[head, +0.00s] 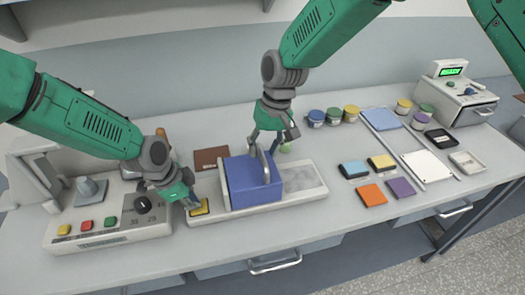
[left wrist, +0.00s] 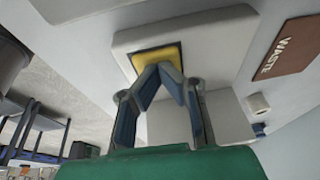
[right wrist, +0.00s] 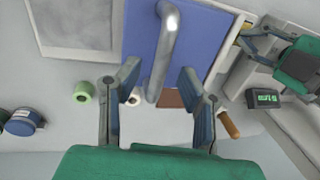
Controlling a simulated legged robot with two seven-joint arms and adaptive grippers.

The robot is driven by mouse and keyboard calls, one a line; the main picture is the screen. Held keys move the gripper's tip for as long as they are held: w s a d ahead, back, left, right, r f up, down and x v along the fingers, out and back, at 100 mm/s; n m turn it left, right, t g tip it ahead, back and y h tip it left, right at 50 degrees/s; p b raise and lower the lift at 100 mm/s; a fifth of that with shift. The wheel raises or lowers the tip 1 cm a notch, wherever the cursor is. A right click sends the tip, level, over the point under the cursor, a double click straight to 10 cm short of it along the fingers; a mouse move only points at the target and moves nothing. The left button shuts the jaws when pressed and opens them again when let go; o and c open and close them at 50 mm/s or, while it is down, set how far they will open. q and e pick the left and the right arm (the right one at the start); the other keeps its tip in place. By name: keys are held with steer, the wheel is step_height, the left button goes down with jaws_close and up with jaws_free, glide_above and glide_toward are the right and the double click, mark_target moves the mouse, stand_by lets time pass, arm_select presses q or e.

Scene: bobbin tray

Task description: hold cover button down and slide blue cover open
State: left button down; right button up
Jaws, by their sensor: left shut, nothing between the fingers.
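The blue cover (head: 250,188) sits on the long white base (head: 310,193), with the grey recess bare to its right. A metal handle (head: 265,165) rises from the cover; in the right wrist view the handle (right wrist: 170,40) reaches between the fingers. The yellow cover button (head: 199,209) is at the base's left end. My left gripper (head: 192,203) is shut and empty, fingertips at the button (left wrist: 150,58); I cannot tell whether it is pressed. My right gripper (right wrist: 157,78) is open around the handle, with gaps on both sides.
A control box (head: 105,225) with coloured buttons and a knob stands left of the base. A brown WASTE mat (head: 210,157) lies behind it. Coloured pads (head: 371,195) lie to the right, and several bobbins (head: 333,114) stand behind.

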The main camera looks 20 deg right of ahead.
mark_target(275, 165)
steer(key=shift+a+f, duration=0.1)
steer(key=shift+f, duration=0.45)
jaws_close()
arm_select(q)
steer(key=shift+a, duration=0.1)
arm_select(e)
steer(key=shift+d, duration=2.4)
jaws_free()
steer(key=shift+a, duration=0.1)
